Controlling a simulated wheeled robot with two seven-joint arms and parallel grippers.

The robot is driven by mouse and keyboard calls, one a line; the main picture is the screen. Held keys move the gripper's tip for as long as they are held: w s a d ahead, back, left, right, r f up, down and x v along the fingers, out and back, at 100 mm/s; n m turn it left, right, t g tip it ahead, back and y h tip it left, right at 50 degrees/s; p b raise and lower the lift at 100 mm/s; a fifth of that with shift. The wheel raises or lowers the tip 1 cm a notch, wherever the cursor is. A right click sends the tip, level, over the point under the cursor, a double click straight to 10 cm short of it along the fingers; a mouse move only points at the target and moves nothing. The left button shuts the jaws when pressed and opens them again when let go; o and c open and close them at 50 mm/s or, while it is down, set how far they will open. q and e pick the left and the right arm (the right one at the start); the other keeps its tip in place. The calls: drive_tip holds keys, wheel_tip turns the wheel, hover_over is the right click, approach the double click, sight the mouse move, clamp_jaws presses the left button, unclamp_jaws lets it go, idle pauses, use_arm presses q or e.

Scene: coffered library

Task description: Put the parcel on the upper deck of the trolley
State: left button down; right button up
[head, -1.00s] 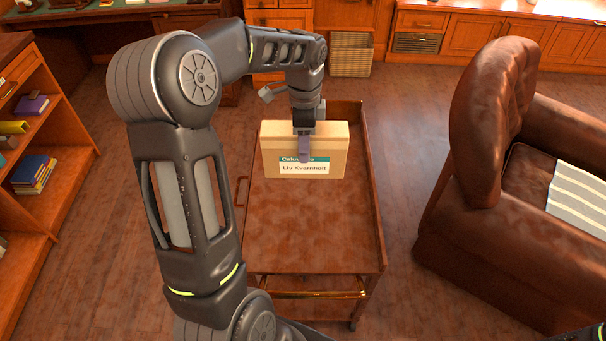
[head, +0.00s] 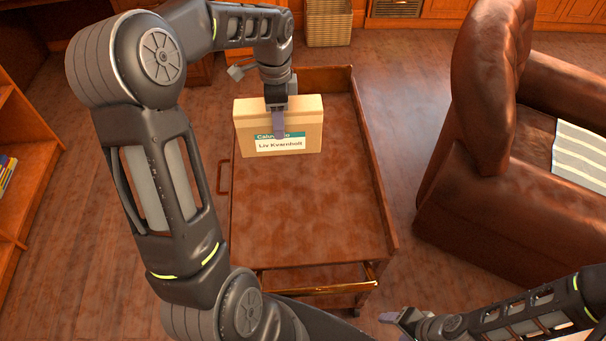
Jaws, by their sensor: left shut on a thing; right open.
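The parcel (head: 308,131) is a tan box with a green and white label reading "Liv Kvarnholt". My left gripper (head: 279,124) is shut on it from above, one finger in front of the label side. The parcel is upright, over the far part of the trolley's upper deck (head: 305,210). I cannot tell whether its base touches the deck. The trolley is brown wood with a raised rim at the far and right sides and a brass bar at the near end. My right gripper (head: 391,318) is low at the bottom right, open and empty, partly cut off by the frame edge.
A brown leather armchair (head: 470,190) with a striped cloth (head: 580,165) stands right of the trolley. A bookshelf (head: 20,170) is at the left edge. A wicker basket (head: 329,24) stands behind the trolley. The near and middle deck is bare.

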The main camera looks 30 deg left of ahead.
sight(280, 147)
idle(0.3)
use_arm(q)
drive_tip(key=shift+f, duration=3.15)
drive_tip(key=shift+f, duration=1.9)
drive_tip(key=shift+f, duration=0.15)
drive_tip(key=c, duration=0.6)
unclamp_jaws()
